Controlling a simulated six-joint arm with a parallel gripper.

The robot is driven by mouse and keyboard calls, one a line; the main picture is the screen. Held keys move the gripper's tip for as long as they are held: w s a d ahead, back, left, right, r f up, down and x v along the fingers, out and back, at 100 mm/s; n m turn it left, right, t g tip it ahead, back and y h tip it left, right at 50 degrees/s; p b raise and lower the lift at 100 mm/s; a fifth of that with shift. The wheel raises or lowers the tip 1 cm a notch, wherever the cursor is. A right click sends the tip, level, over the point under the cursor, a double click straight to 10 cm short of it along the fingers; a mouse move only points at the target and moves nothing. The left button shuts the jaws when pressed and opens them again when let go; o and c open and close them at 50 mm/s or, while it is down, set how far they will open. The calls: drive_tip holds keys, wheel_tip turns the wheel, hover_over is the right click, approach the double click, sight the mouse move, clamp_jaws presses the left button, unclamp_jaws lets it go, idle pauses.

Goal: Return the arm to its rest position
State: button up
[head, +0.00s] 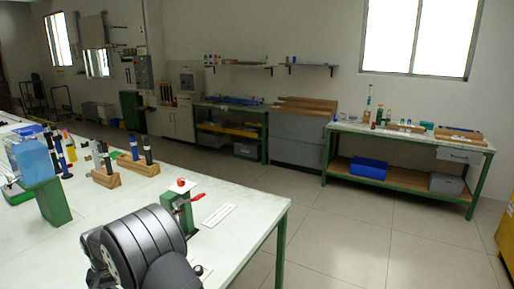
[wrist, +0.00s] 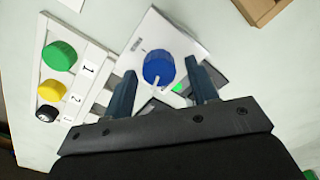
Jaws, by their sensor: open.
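My gripper (wrist: 162,76) shows in the wrist view with its two dark fingers apart. A round blue top (wrist: 158,66) lies between and just beyond the fingertips, over a white surface; I cannot tell how far below it is. No contact with the fingers shows. In the head view, dark rounded links of my arm fill the bottom centre, and I cannot make out the gripper there. Dark and blue rods stand upright in wooden blocks (head: 104,179) on the white-topped bench (head: 60,250).
The wrist view shows a numbered white strip with green (wrist: 59,56), yellow (wrist: 51,90) and black (wrist: 47,114) round tops, and a brown box (wrist: 262,8). A green fixture with a red handle (head: 186,200) and a white plate (head: 218,215) sit near the bench's right edge.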

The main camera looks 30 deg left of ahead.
drive_tip(key=m, duration=0.6)
drive_tip(key=shift+d, duration=0.1)
idle(0.3)
drive_tip(key=shift+o, duration=1.1)
drive_tip(key=o, duration=0.4)
drive_tip(key=shift+w+d+r, duration=0.1)
drive_tip(key=shift+w+r, duration=0.15)
drive_tip(key=shift+r, duration=0.1)
drive_tip(key=o, duration=0.4)
drive_tip(key=w+d+r, duration=0.1)
drive_tip(key=r, duration=0.1)
drive_tip(key=w+d+r+m, duration=0.1)
drive_tip(key=d+r, duration=0.1)
drive_tip(key=w+d+r+m, duration=0.1)
drive_tip(key=w+r, duration=0.1)
drive_tip(key=shift+d+r, duration=0.15)
drive_tip(key=shift+r, duration=0.2)
drive_tip(key=w+d+r+m, duration=0.2)
drive_tip(key=w+d+r, duration=0.2)
drive_tip(key=d+r, duration=0.3)
wheel_tip(320, 180, down, 10)
drive_tip(key=shift+s+a, duration=0.15)
